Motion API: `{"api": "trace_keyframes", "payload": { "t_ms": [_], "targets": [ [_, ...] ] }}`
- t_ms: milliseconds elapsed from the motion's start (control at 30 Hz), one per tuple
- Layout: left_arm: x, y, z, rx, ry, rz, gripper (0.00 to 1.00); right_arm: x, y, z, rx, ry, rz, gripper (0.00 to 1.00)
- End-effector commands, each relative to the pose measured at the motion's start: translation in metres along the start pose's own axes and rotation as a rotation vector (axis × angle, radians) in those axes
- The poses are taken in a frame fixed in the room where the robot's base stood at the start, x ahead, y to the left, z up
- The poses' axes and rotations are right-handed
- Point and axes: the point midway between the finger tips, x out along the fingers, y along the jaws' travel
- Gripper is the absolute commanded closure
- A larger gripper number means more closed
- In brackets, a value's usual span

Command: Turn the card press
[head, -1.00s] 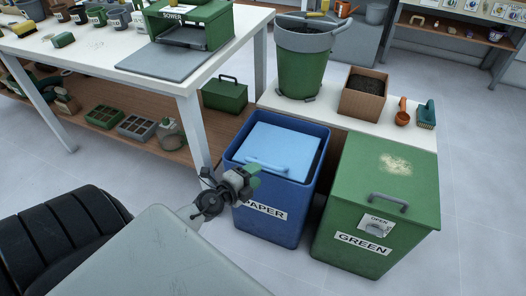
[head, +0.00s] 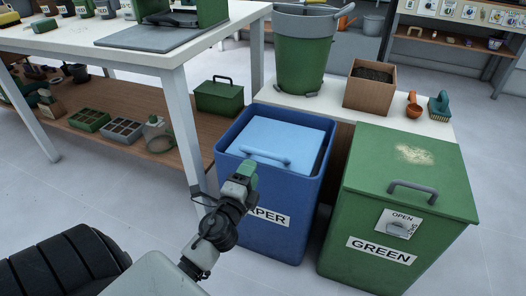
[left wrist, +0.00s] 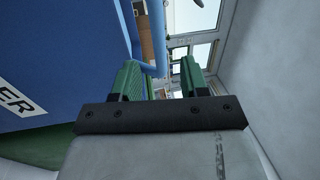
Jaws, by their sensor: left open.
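The blue bin (head: 309,205), its label partly covered to read "PER", holds a light blue plate (head: 284,136) with a bar handle (head: 268,159); this looks like the card press. My left gripper (head: 246,172) is at the bin's front, its green fingertips near the rim and the handle's left end. In the left wrist view, its two fingers (left wrist: 158,80) are apart and empty, with the light blue bar (left wrist: 158,35) beyond and partly between them. I cannot tell whether they touch the bin. My right gripper is out of view.
A green bin (head: 409,161) labelled GREEN, with a grey handle and an OPEN dial (head: 399,226), stands on the right. Behind are a green bucket (head: 301,62) and a soil box (head: 369,91) on a white bench. A white table (head: 110,45) is at left.

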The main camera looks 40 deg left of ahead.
Motion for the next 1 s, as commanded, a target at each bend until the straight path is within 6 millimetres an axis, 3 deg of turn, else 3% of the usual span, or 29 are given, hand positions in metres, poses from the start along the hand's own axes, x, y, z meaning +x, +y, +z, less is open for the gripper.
{"api": "trace_keyframes", "payload": {
  "t_ms": [300, 500, 900, 1000],
  "targets": [
    [0.062, -0.002, 0.000, 0.003, 0.002, -0.003, 0.56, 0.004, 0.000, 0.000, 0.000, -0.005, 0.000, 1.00],
    [0.086, -0.001, 0.000, 0.002, 0.000, -0.001, 0.56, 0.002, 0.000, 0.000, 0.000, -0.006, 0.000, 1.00],
    [0.094, 0.000, 0.000, 0.001, 0.001, 0.001, 0.56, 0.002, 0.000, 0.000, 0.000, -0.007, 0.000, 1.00],
    [0.093, -0.001, 0.000, 0.001, 0.001, 0.000, 0.71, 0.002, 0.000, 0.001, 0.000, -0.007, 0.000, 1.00]
  ]
}}
